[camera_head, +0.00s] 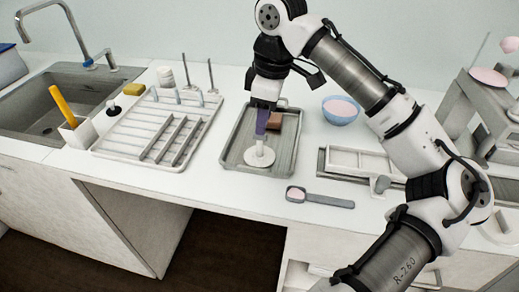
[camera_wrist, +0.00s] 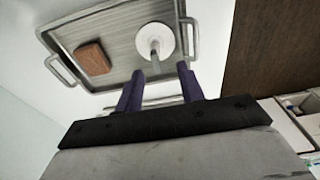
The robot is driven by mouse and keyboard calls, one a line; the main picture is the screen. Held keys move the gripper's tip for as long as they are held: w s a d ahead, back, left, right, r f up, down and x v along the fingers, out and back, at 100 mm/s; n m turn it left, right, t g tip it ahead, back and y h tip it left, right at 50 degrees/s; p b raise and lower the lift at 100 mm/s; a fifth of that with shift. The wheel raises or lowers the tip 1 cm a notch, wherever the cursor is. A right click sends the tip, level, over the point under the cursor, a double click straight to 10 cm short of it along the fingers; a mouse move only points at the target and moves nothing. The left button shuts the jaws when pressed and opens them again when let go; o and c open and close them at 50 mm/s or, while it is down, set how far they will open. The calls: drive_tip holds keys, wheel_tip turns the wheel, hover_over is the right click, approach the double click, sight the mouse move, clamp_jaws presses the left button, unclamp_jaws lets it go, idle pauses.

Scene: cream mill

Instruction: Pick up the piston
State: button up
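The piston, a white disc with a short grey upright rod, stands on the grey tray (camera_head: 229,160); I see its disc (camera_head: 259,158) in the head view and the whole piston (camera_wrist: 155,41) in the wrist view. My gripper (camera_head: 261,132) points down at the tray, just above the piston. In the wrist view its two purple fingers (camera_wrist: 160,71) are apart with nothing held between them. The rod's upper end shows near the gap between the fingertips. I cannot tell whether the tips reach down beside the rod.
A brown block (camera_head: 274,121) lies on the tray close behind the fingers. A ribbed drying rack (camera_head: 130,140) is left of the tray. A bowl of pink stuff (camera_head: 341,110), a grey frame (camera_head: 345,163) and a scoop (camera_head: 320,200) are to the right. The sink (camera_head: 42,110) is far left.

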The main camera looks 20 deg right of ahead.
sight(260, 146)
drive_tip(key=shift+w+a+f+p, duration=0.1)
drive_tip(key=shift+w+f+p, duration=0.1)
drive_tip(key=shift+f, duration=0.8)
drive_tip(key=shift+w+a+f+p, duration=0.1)
drive_tip(key=shift+w+f+p, duration=0.15)
drive_tip(key=shift+f, duration=0.8)
drive_tip(key=shift+w+a+f+p, duration=0.1)
drive_tip(key=shift+w+f+p, duration=0.1)
drive_tip(key=shift+f, duration=0.8)
clamp_jaws()
